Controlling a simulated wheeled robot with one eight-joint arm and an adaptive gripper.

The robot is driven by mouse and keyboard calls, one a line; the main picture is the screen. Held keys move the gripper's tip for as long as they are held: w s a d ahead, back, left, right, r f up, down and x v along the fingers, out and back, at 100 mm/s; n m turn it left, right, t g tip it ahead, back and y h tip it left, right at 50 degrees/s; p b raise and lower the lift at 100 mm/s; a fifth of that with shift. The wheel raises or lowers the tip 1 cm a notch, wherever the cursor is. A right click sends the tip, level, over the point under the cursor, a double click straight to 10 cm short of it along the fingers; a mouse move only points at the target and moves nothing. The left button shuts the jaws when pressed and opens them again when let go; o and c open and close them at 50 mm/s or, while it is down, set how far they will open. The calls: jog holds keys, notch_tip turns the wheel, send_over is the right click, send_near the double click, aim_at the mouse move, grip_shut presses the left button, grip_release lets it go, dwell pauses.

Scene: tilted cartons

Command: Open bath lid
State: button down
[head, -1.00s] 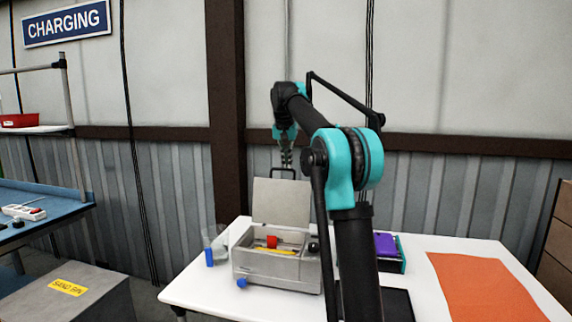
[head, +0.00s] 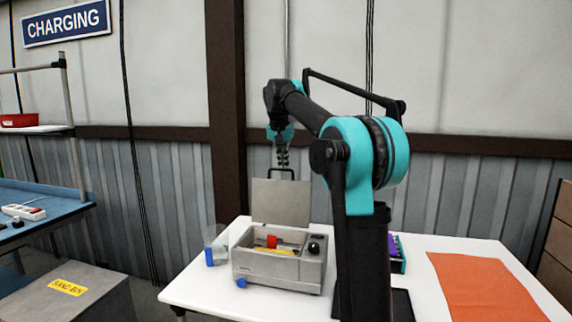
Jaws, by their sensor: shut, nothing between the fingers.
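The bath (head: 278,271) is a grey box on the white table, with a black knob at its right and a red thing and a yellow thing inside. Its lid (head: 280,202) stands upright at the back edge, with a dark handle on top, so the bath is open. My gripper (head: 283,160) is above and behind the lid's top edge, pointing down. It is small in the view; its fingers look closed together and hold nothing. I cannot tell whether it touches the handle.
A clear container with a blue cap (head: 209,256) lies left of the bath. A blue round thing (head: 241,283) is at its front. A purple thing (head: 392,246) is partly hidden behind my arm. An orange mat (head: 484,290) lies at the right. A sand bin (head: 66,297) stands left.

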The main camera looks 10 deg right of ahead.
jog(key=shift+s+a+r+t+h, duration=0.1)
jog(key=shift+s+a+t+h, duration=0.2)
jog(key=shift+s+t, duration=0.4)
